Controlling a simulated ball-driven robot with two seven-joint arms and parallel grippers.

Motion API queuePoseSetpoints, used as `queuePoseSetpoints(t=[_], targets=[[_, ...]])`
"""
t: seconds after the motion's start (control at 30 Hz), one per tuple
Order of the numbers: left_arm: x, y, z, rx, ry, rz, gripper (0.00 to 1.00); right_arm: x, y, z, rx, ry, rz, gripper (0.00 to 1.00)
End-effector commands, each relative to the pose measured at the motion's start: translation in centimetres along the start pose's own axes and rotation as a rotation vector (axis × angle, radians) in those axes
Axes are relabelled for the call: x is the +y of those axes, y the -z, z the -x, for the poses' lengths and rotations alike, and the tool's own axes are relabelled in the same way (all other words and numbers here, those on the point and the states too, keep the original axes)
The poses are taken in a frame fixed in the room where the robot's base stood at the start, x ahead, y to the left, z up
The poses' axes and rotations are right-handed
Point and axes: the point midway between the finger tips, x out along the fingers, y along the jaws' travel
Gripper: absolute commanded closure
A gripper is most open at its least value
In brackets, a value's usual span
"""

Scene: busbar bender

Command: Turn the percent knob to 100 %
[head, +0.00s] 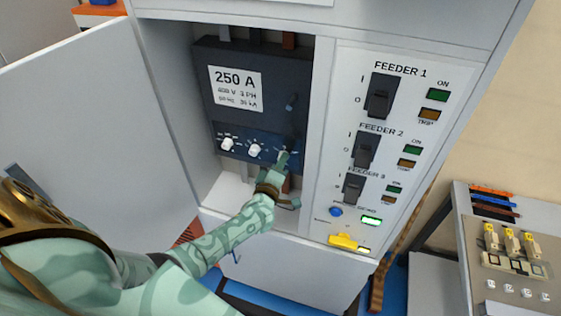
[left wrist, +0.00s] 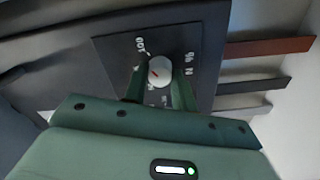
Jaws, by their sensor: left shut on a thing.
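The red mark's exact setting is too small to read surely. My left gripper (left wrist: 160,92) is shut on the knob, one finger on each side. In the head view my left gripper (head: 284,160) reaches the right end of the breaker's knob row and hides this knob. My right gripper is not in view.
Two other white knobs (head: 254,150) sit left of my gripper on the dark breaker (head: 270,85). The open cabinet door (head: 95,120) stands at left. The feeder panel (head: 335,110) with switches is close on the right. A side table (head: 455,235) holds small parts.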

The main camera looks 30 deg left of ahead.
Motion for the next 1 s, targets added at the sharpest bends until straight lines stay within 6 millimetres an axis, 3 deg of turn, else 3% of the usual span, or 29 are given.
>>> queuePoseSetpoints(t=[0.3, 0.8, 0.83, 0.87, 0.9, 1.0], targets=[[-0.14, -0.15, 0.11, -0.003, 0.003, -0.101, 0.96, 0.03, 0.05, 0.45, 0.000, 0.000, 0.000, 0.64], [-0.23, -0.15, 0.13, -0.004, 0.004, -0.117, 0.96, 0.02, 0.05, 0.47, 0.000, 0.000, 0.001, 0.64], [-0.23, -0.15, 0.12, -0.004, 0.004, -0.117, 0.65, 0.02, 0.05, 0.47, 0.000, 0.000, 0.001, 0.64], [-0.22, -0.14, 0.12, -0.004, 0.004, -0.117, 0.57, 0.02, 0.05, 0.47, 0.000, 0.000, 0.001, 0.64], [-0.20, -0.13, 0.11, -0.003, 0.004, -0.117, 0.51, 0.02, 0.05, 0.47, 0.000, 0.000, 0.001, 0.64], [-0.15, -0.09, 0.08, -0.002, 0.003, -0.116, 0.51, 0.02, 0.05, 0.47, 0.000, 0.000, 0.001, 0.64]])
